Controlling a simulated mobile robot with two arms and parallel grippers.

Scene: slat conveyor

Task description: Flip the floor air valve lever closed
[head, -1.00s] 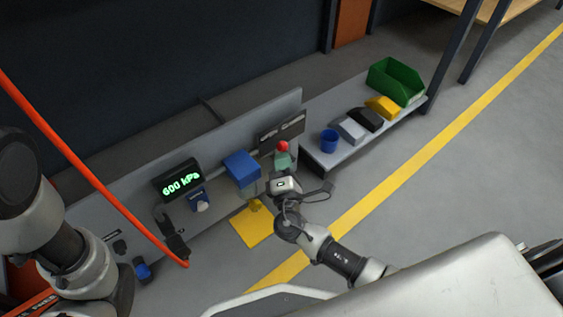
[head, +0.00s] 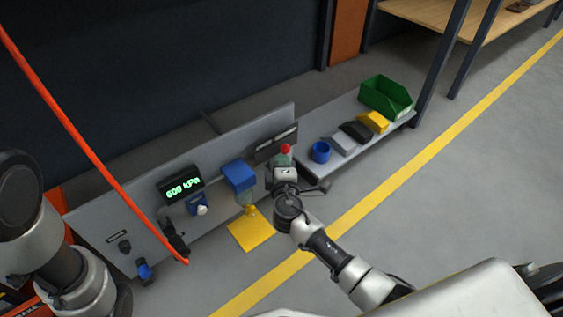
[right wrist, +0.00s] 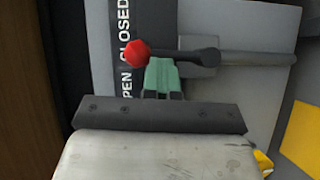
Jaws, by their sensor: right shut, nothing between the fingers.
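The valve lever, a dark bar with a red ball knob (right wrist: 133,54), lies across the picture in the right wrist view, roughly in line with a grey pipe (right wrist: 258,58). The ball covers part of a dark strip between the words OPEN and CLOSED. In the head view the red knob (head: 286,148) shows just above my right gripper (head: 284,161). My right gripper's green fingers (right wrist: 162,78) are shut and empty, close below the bar. I cannot tell whether they touch it. My left arm is at the left edge; its gripper is not in view.
A low grey panel holds a display (head: 182,187) reading 600 kPa and a blue box (head: 238,175). A low shelf at right carries a blue cup (head: 321,152), several blocks and a green bin (head: 385,97). An orange hose (head: 85,140) hangs at left. Floor at right is clear.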

